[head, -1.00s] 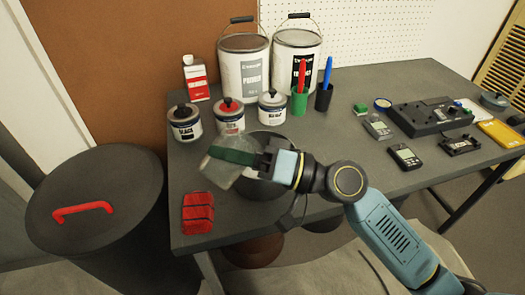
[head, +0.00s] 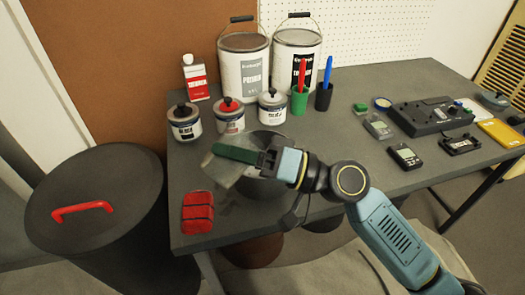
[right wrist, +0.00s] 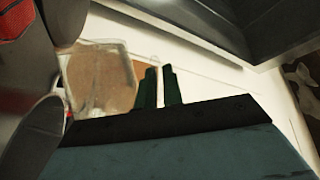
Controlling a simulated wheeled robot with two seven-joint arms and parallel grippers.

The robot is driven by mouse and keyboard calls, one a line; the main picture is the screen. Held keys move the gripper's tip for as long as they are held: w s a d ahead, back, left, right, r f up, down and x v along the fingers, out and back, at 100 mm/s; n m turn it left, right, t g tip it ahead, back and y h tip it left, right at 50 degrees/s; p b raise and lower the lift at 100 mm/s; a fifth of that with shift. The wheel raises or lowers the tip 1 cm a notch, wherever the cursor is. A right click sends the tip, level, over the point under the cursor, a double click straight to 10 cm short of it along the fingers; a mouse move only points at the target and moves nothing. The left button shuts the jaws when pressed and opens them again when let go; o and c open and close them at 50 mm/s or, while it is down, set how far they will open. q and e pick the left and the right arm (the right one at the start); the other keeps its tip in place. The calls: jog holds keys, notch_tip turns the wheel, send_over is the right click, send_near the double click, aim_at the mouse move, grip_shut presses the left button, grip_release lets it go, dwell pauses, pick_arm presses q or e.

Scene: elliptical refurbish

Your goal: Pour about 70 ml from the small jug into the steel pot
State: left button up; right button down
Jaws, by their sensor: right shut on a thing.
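The small jug (head: 225,172) is clear with a green handle (head: 236,154). My right gripper (head: 266,160) is shut on the handle and holds the jug tilted above the table, with its body to the left. The jug's clear body also shows in the right wrist view (right wrist: 98,78). The steel pot (head: 262,187) stands on the table below my gripper and jug. They hide much of it, including most of its opening. I cannot tell whether liquid is leaving the jug or how much is in either vessel. My left gripper is out of view.
Several small paint cans (head: 230,117) stand just behind the pot, with two large cans (head: 243,75) farther back. A red block (head: 197,212) lies at the front left. Marker cups (head: 299,100) and electronic devices (head: 432,115) are to the right. A dark bin (head: 95,200) stands left of the table.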

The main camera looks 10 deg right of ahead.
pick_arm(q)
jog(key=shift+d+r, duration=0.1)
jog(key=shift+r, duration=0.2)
pick_arm(e)
jog(key=shift+w+d, duration=0.1)
jog(key=shift+d, duration=0.1)
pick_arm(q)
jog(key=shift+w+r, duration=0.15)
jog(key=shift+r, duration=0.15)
pick_arm(e)
jog(key=shift+d+m, duration=0.1)
jog(key=shift+m, duration=0.3)
jog(key=shift+w+d, duration=0.15)
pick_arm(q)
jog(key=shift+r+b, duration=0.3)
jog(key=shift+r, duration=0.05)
pick_arm(e)
jog(key=shift+d+m, duration=0.1)
jog(key=shift+m, duration=0.2)
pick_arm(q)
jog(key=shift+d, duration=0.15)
pick_arm(e)
jog(key=shift+w+t+y, duration=0.1)
jog(key=shift+t+y, duration=0.2)
jog(key=shift+t, duration=0.1)
